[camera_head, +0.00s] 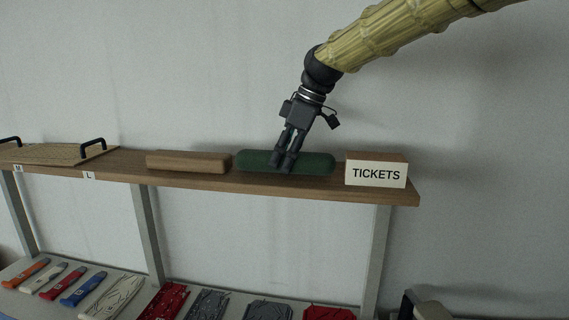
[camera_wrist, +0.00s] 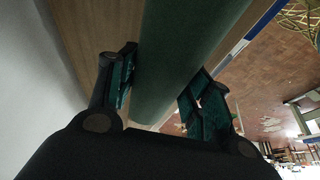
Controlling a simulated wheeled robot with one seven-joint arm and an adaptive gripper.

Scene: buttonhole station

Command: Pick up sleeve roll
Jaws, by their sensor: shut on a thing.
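The sleeve roll (camera_head: 313,162) is a long dark green padded cylinder lying lengthwise on the wooden shelf (camera_head: 250,179). My gripper (camera_head: 284,163) reaches down from above and is shut on the roll a little left of its middle. In the wrist view the green roll (camera_wrist: 185,50) runs between the two fingers of my gripper (camera_wrist: 165,95), one on each side. The roll appears to rest on the shelf or very close to it; I cannot tell whether there is a gap. My fingers hide part of its front.
A brown wooden block (camera_head: 188,162) lies just left of the roll. A box marked TICKETS (camera_head: 376,171) stands close at its right. A board with black handles (camera_head: 58,153) is at the far left. Folded cloths (camera_head: 210,303) lie on a lower surface. The wall is behind.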

